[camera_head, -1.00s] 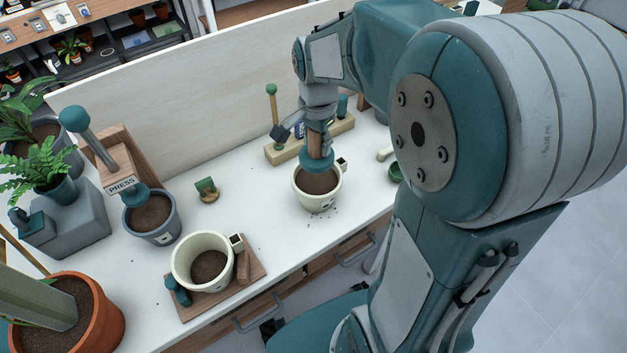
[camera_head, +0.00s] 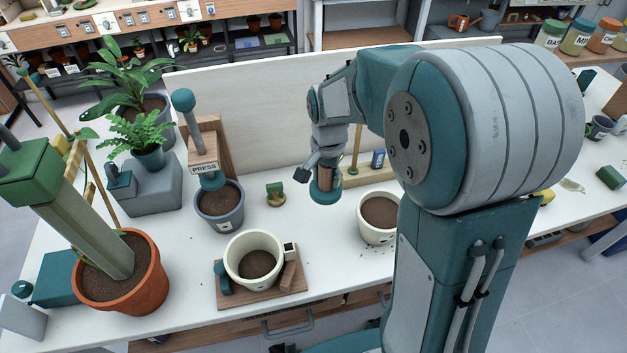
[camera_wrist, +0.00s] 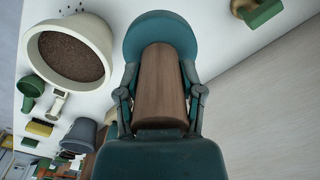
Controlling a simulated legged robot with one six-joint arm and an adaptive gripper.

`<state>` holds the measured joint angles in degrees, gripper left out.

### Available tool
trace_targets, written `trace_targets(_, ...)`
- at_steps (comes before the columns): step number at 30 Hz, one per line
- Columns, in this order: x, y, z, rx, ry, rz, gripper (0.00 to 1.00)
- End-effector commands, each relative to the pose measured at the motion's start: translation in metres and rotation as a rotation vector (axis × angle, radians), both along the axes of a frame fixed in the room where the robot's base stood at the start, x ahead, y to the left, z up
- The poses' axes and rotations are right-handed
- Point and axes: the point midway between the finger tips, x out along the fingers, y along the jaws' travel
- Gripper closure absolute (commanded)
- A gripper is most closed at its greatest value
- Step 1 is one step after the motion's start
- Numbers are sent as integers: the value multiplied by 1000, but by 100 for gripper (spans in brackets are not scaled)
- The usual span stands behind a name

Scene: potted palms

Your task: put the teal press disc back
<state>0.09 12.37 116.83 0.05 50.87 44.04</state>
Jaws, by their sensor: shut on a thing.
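My gripper (camera_head: 327,172) is shut on the brown wooden handle of the teal press disc (camera_head: 324,196). The disc hangs at the lower end of the handle, over the white bench and left of a cream pot of soil (camera_head: 379,215). In the wrist view my gripper (camera_wrist: 160,82) has a finger on each side of the handle, and the teal disc (camera_wrist: 160,32) shows beyond it. A light wooden rack (camera_head: 372,176) with a green-topped rod and a blue item stands behind, partly hidden by my arm.
The wooden PRESS stand (camera_head: 205,157) rises over a grey pot (camera_head: 220,222). Another cream pot (camera_head: 254,260) sits on a wooden board (camera_head: 292,287) at the front. A white panel (camera_head: 260,100) runs behind.

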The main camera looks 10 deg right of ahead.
Motion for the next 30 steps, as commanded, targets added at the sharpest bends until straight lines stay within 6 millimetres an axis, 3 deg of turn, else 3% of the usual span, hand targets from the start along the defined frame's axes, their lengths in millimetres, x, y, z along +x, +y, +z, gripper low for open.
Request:
trace_targets(6,43,0,-20,-1,1,0,100)
trace_targets(15,79,0,-64,0,0,-1,100)
trace_targets(22,90,0,-79,0,0,-1,100)
trace_targets(27,89,0,-104,0,1,-1,100)
trace_targets(30,89,0,-108,0,-1,-1,100)
